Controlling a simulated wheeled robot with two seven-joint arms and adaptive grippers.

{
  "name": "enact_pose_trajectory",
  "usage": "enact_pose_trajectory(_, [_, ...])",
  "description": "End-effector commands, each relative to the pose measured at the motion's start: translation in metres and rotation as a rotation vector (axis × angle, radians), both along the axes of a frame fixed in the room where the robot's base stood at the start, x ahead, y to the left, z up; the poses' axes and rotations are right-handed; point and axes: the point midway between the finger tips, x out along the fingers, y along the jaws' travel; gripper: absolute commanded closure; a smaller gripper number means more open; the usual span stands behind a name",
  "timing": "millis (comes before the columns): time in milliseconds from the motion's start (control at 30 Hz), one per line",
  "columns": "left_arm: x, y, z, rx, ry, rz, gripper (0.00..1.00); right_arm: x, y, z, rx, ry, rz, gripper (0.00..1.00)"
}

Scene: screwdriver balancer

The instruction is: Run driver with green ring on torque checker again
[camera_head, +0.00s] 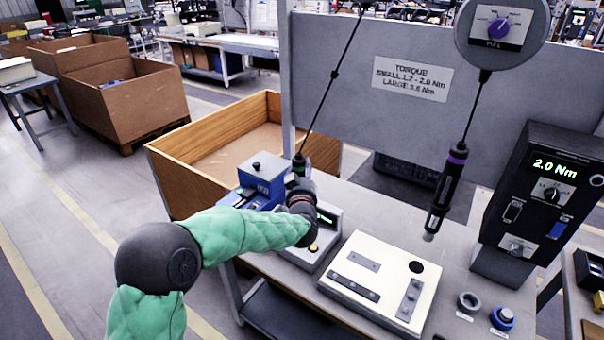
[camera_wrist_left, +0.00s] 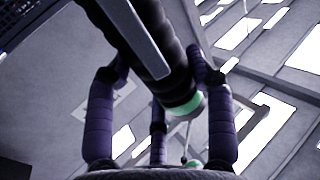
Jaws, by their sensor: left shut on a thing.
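The driver with the green ring (camera_head: 298,160) hangs upright on a cable at the back left of the bench. My left gripper (camera_head: 300,188) is shut on it and hides most of its body. In the left wrist view the dark driver and its green ring (camera_wrist_left: 186,105) lie between my purple-grey fingers (camera_wrist_left: 160,88). A light box with a small green display (camera_head: 318,238), which looks like the torque checker, stands just below and behind my gripper. My wrist covers part of it, and I cannot tell whether the driver's tip touches it. My right gripper is not in view.
A driver with a purple ring (camera_head: 447,190) hangs to the right. A cream fixture (camera_head: 375,285) lies at the bench front. A black controller (camera_head: 530,205) reads 2.0 Nm. A blue device (camera_head: 262,175) and wooden crate (camera_head: 215,145) are at left. A grey panel (camera_head: 400,125) stands behind.

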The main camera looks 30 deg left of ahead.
Motion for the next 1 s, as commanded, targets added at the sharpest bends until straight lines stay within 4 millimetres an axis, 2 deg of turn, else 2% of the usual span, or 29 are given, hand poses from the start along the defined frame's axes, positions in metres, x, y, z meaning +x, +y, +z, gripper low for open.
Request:
enact_pose_trajectory(533, [0.000,0.001,0.040,-0.001,-0.005,0.003,1.00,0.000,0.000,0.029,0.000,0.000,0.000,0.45])
enact_pose_trajectory(1000, [0.000,0.001,0.041,0.000,-0.004,0.003,1.00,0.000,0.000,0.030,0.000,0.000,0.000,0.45])
